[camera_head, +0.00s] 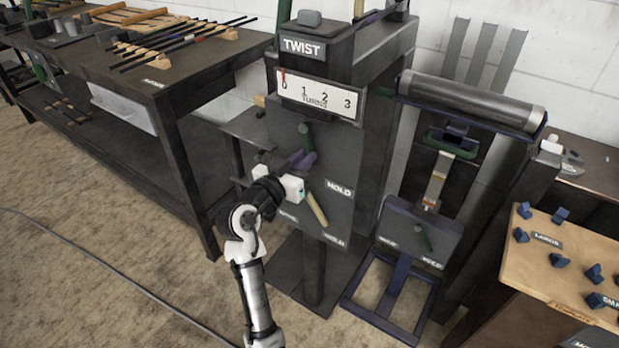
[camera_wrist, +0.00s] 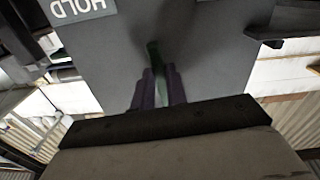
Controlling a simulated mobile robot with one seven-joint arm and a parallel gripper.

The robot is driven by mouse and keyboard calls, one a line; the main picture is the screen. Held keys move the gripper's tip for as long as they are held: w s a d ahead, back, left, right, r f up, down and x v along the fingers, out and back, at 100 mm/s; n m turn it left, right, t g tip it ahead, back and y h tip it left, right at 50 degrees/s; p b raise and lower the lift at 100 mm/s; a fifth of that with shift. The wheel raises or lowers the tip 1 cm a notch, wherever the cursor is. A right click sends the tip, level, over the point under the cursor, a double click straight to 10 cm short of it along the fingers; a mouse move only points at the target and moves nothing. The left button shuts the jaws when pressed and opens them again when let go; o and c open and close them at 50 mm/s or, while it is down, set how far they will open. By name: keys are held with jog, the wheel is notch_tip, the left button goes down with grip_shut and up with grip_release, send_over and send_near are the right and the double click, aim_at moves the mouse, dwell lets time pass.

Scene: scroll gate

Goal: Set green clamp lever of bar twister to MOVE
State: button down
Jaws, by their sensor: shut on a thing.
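The bar twister (camera_head: 376,130) is a tall dark machine with a TWIST label and a grey front panel. My gripper (camera_head: 304,158) is at the upper part of this panel, with its purple fingers shut on the green clamp lever (camera_head: 307,136). In the wrist view the green lever (camera_wrist: 153,52) runs down between my two purple fingers (camera_wrist: 160,88). A HOLD label (camera_head: 340,190) is on the panel to the right of my gripper. A partly covered label (camera_head: 288,215) sits lower left; I cannot read it fully.
A tan-handled lever (camera_head: 315,208) hangs just below my gripper, with another HOLD label under it. A turns scale (camera_head: 318,98) has its red pointer at 0. A bench with rods (camera_head: 185,45) stands left. A roller stand (camera_head: 470,100) and wooden board (camera_head: 560,260) are right.

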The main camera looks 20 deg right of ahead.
jog(key=m+b, duration=0.1)
jog(key=b, duration=0.1)
jog(key=w+a+m+b, duration=0.1)
jog(key=m+b, duration=0.1)
jog(key=w+m+b, duration=0.1)
jog(key=b, duration=0.1)
jog(key=shift+w+a+f+m, duration=0.2)
jog(key=shift+a+m, duration=0.1)
jog(key=shift+a, duration=0.1)
jog(key=m+b, duration=0.1)
jog(key=w+a+r+m+b, duration=0.1)
jog(key=b, duration=0.1)
jog(key=shift+m, duration=0.3)
jog(key=shift+w+r+m+b, duration=0.2)
jog(key=shift+r+m+b, duration=0.1)
jog(key=shift+m+b, duration=0.25)
jog(key=shift+a+r, duration=0.1)
jog(key=c, duration=1.4)
grip_release()
jog(key=v, duration=1.3)
jog(key=shift+s+a, duration=0.2)
jog(key=shift+a, duration=0.05)
